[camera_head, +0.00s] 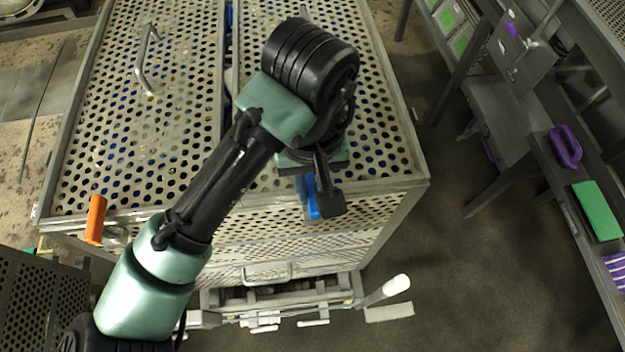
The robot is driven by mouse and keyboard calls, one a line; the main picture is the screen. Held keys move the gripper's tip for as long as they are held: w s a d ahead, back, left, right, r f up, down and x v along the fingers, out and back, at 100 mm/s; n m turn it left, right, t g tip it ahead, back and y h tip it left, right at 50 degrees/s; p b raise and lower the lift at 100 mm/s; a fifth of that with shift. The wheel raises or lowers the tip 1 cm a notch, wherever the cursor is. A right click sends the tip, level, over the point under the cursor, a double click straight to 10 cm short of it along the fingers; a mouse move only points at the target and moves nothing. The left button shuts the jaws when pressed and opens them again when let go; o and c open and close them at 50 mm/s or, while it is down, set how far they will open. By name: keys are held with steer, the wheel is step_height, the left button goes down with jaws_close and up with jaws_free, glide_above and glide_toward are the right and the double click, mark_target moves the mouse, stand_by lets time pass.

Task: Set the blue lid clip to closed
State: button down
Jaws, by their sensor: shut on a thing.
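The blue lid clip (312,197) is at the front edge of the perforated metal basket lid (384,165), right of the lid's middle. Only a narrow blue strip of it shows; the rest is hidden behind my gripper. My gripper (316,205) is over the front edge, pointing down, and is shut on the blue clip. Its fingertips are mostly hidden by the wrist and a dark part. Whether the clip stands open or closed cannot be told from this view.
An orange clip (95,219) stands upright at the basket's front left. The left lid has a metal handle (146,58). A white-tipped lever (396,285) sticks out below the basket. A right shelf holds a purple object (565,147) and green block (597,210). Floor between is clear.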

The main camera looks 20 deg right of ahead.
mark_target(312, 190)
stand_by(0.4)
steer(key=c, duration=0.8)
jaws_free()
steer(key=shift+r, duration=0.15)
step_height(312, 190, up, 13)
steer(key=b, duration=0.2)
